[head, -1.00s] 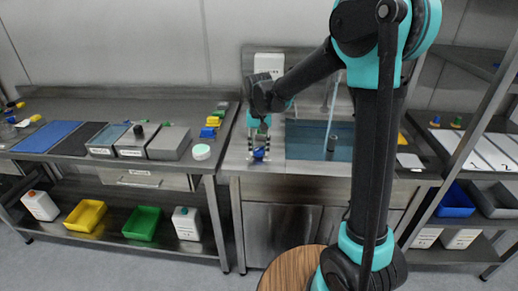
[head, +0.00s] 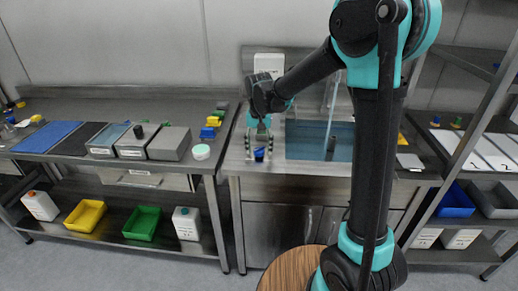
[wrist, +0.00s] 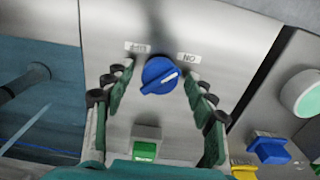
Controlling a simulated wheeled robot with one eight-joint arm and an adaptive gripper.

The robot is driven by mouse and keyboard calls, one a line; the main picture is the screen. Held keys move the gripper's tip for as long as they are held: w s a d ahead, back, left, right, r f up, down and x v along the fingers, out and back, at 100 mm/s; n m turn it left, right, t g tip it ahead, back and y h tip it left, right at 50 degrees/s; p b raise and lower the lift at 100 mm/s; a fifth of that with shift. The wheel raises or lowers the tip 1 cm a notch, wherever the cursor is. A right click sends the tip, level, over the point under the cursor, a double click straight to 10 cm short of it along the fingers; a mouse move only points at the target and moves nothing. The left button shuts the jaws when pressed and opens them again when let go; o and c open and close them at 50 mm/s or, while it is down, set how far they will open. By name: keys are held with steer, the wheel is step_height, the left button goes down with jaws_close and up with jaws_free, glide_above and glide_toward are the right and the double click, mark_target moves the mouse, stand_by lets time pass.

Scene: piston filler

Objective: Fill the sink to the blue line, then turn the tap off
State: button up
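The blue tap knob (wrist: 160,75) shows between the fingers in the wrist view, with its white mark angled toward the ON label (wrist: 188,58). The OFF label (wrist: 137,46) is on the other side. The knob is a small blue spot (head: 259,154) in the head view. My gripper (wrist: 157,88) is open, with one finger on each side of the knob; I see no clear contact. The sink (head: 305,142) holds bluish water, which also shows in the wrist view (wrist: 35,75). A pale, thin column (head: 330,100) rises above the sink. I cannot make out the blue line.
A white-and-green round item (head: 201,152) and small yellow and blue items (head: 209,127) are on the left bench. A shelf rack (head: 470,130) stands at the right.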

mark_target(260, 150)
step_height(260, 150, up, 12)
stand_by(0.7)
steer(key=shift+d, duration=0.1)
steer(key=s+d+f, duration=0.2)
steer(key=d+f, duration=0.1)
steer(key=d, duration=0.2)
steer(key=s+d+f+t, duration=0.1)
steer(key=s+d+f, duration=0.2)
steer(key=d, duration=0.2)
steer(key=s+d+f+t, duration=0.1)
steer(key=s+d+f, duration=0.2)
steer(key=d, duration=0.2)
steer(key=s+d+f+t, duration=0.2)
steer(key=s+d+f, duration=0.6)
steer(key=s, duration=0.3)
steer(key=shift+s+d+f+n, duration=0.25)
steer(key=shift+s+f+n, duration=0.1)
steer(key=shift+f, duration=0.1)
stand_by(3.6)
